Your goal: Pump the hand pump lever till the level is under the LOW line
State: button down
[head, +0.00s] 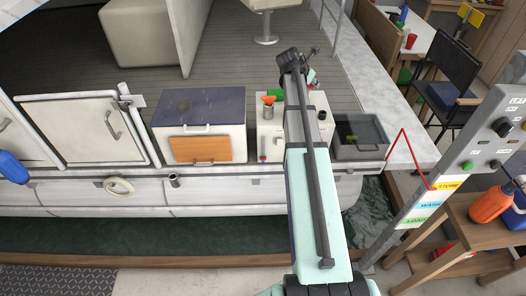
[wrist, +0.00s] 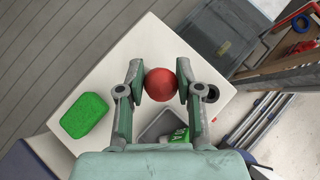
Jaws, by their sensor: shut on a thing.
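My gripper (wrist: 160,88) is shut on a round red knob (wrist: 160,84) in the wrist view, one finger on each side. The knob looks like the end of the pump lever; the shaft below it is hidden. It is over a white box top (wrist: 95,72).
A green sponge (wrist: 86,115) lies on the white top, left of my gripper. A dark ring-shaped fitting (wrist: 211,93) is close to the right finger. A grey tub (head: 361,136) stands right of the box, and a blue-lidded white chest (head: 199,108) stands left.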

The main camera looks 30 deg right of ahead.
jog(key=shift+w, duration=0.1)
jog(key=shift+w+d+r, duration=0.25)
jog(key=shift+w, duration=0.25)
jog(key=shift+w+d+r, duration=0.2)
jog(key=shift+w+d, duration=0.05)
jog(key=shift+w, duration=0.2)
jog(key=shift+w+d+r, duration=0.25)
jog(key=shift+w, duration=0.25)
jog(key=shift+w+d+r, duration=0.1)
jog(key=shift+w+d, duration=0.15)
jog(key=shift+w, duration=0.3)
jog(key=shift+c, duration=1.9)
grip_release()
jog(key=shift+a, duration=0.1)
